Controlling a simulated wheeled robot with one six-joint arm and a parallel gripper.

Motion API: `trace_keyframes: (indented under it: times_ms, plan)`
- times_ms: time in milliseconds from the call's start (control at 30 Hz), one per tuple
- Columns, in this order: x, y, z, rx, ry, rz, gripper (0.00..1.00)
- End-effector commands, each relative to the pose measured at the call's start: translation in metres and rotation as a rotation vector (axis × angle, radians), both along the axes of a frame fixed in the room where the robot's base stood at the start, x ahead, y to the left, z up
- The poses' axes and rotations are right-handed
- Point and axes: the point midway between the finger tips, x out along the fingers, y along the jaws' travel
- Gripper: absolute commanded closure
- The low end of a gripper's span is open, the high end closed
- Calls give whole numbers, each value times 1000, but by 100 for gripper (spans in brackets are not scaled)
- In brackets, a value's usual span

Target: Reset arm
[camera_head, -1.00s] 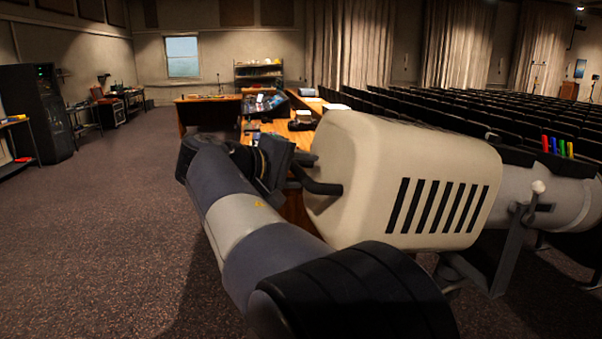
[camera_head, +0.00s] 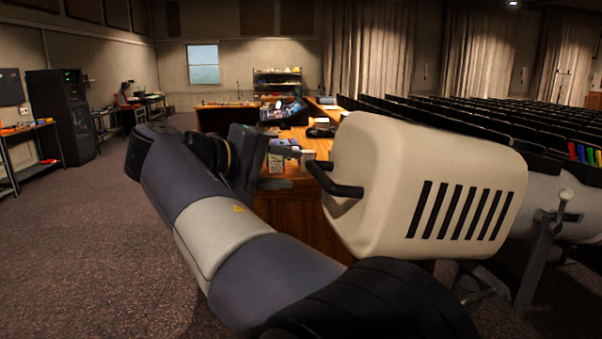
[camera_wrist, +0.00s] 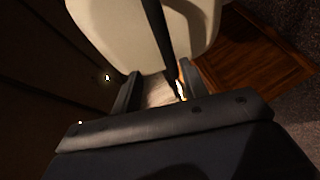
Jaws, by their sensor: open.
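My gripper (camera_head: 285,167) is at the end of my bent arm, left of a large cream housing with black slots (camera_head: 425,190). In the wrist view my gripper (camera_wrist: 161,90) shows two dark fingers spread apart. Nothing is clearly held between them. The cream housing (camera_wrist: 110,30) is close beyond the fingers. Its dark handle (camera_wrist: 155,30) runs down toward the gap between them. The handle also shows in the head view (camera_head: 335,183), close to the gripper. I cannot tell whether they touch.
A wooden desk (camera_head: 300,212) with equipment on it stands behind my gripper. Rows of dark seats (camera_head: 470,120) fill the right. A black rack (camera_head: 62,115) and side tables stand at the left wall. The carpet (camera_head: 90,240) at left is clear.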

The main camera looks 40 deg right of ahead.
Motion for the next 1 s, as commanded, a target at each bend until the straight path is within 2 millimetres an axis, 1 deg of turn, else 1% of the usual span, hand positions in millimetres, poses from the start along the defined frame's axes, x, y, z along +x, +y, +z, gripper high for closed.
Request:
trace_keyframes:
  times_ms: [33,200,567,667,767,1000]
  plan:
    - [1,5,1,0,-1,3,59]
    - [0,12,4,0,-1,1,59]
    - [0,11,4,-1,-1,-1,59]
    - [-1,6,2,-1,0,-3,59]
    - [-1,-5,-1,0,2,-4,59]
    - [-1,-42,-12,2,3,-6,59]
